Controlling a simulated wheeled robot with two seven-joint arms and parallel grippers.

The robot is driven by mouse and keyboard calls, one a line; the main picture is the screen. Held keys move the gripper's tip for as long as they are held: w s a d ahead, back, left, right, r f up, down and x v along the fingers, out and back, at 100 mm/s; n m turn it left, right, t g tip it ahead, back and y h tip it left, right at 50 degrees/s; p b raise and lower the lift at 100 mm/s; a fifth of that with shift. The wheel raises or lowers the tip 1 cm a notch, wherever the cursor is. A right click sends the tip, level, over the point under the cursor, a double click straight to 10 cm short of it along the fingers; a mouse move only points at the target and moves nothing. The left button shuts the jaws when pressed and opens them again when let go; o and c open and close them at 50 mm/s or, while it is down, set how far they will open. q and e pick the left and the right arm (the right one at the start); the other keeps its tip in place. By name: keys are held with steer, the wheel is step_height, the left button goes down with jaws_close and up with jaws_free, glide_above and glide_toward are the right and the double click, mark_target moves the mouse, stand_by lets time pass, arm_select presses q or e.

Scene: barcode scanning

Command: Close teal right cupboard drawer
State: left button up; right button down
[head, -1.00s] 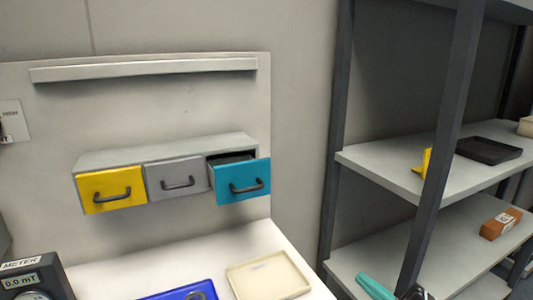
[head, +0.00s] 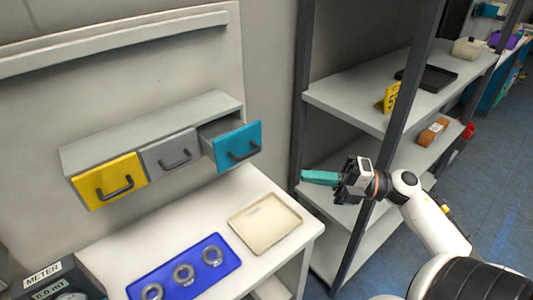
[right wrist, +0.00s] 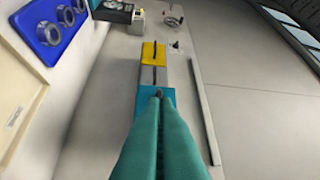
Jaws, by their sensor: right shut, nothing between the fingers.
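The teal right drawer (head: 236,146) of the wall cupboard (head: 150,135) stands pulled out, with its open top showing behind the front. It has a dark bar handle. The grey middle drawer (head: 170,155) and the yellow left drawer (head: 110,181) are shut. My right gripper (head: 304,177), with teal fingers, is shut and empty, to the right of the teal drawer and apart from it. In the right wrist view the shut fingers (right wrist: 160,98) point toward the teal drawer (right wrist: 152,99) and hide part of it. My left gripper is not in view.
Below the cupboard, a table (head: 215,192) holds a cream tray (head: 265,222), a blue tray (head: 200,283) with metal rings, and a meter (head: 45,283). A shelf rack (head: 345,102) stands to the right, near my right arm.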

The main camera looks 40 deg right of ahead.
mark_target(245, 158)
steer(key=w+a+p, duration=0.1)
steer(key=w+a, duration=0.1)
steer(key=w+a+r+p, duration=0.1)
steer(key=w+a, duration=0.1)
steer(key=w, duration=0.1)
steer(key=w+a+p, duration=0.2)
steer(key=w, duration=0.1)
steer(key=shift+r, duration=0.4)
steer(key=shift+w+a+f, duration=0.1)
steer(key=shift+w+a, duration=0.05)
steer(key=shift+w, duration=0.1)
steer(key=shift+w, duration=0.1)
